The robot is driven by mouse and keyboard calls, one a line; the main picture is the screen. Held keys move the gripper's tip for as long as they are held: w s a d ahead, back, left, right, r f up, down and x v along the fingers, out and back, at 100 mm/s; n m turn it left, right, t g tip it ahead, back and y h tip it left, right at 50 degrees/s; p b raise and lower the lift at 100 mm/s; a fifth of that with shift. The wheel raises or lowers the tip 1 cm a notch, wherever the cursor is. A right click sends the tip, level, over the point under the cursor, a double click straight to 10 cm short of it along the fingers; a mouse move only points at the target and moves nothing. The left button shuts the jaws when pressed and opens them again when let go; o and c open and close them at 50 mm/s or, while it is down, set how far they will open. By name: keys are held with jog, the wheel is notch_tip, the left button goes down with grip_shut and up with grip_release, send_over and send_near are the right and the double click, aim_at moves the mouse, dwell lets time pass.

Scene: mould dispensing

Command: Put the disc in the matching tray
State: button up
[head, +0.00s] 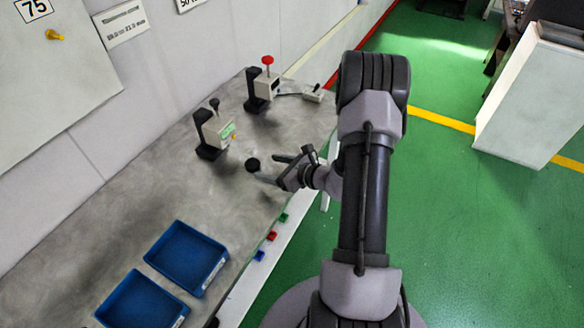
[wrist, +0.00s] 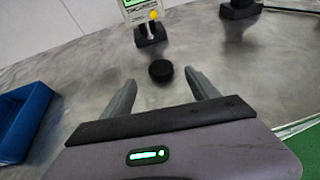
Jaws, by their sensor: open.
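A small black disc (head: 253,164) lies on the grey metal bench beside a dial-gauge stand. It also shows in the wrist view (wrist: 161,71), just beyond and between my two fingers. My gripper (head: 274,169) is open, with its fingers pointing at the disc; nothing is between them. Two blue trays, a farther one (head: 222,284) and a nearer one (head: 180,320), sit at the near end of the bench. Their labels are too small to read, and they look empty.
A measuring stand with a green display (head: 227,131) stands just behind the disc. A second stand with a red knob (head: 267,61) is farther back. Green, red and blue tabs (head: 271,236) line the bench's front edge. The bench between disc and trays is clear.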

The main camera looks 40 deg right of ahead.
jog(key=p+v, duration=0.2)
jog(key=v, duration=0.8)
jog(key=shift+s+r, duration=0.15)
jog(key=shift+s, duration=0.15)
jog(key=s+a+r+n+g+y+b, duration=0.1)
jog(key=a+r+n+g, duration=0.2)
jog(key=a+r+n, duration=0.35)
jog(key=s+a+r+n+g+y, duration=0.1)
jog(key=a+r+n+g+y, duration=0.2)
jog(key=a, duration=0.6)
jog(key=s+a+r+n+g+b, duration=0.1)
jog(key=a+r+n+g, duration=0.1)
jog(key=a+r+n, duration=0.4)
jog(key=s+a+r+n+h+b, duration=0.1)
jog(key=s+a+r+n+h, duration=0.1)
jog(key=s+n, duration=0.3)
jog(key=s+a+r+n+h, duration=0.3)
jog(key=s+n, duration=0.3)
jog(key=n, duration=0.2)
jog(key=shift+a+r+t+h+b, duration=0.2)
jog(key=shift+a+t+h+b, duration=0.15)
jog(key=shift+a+t+h, duration=0.1)
jog(key=shift+w, duration=0.1)
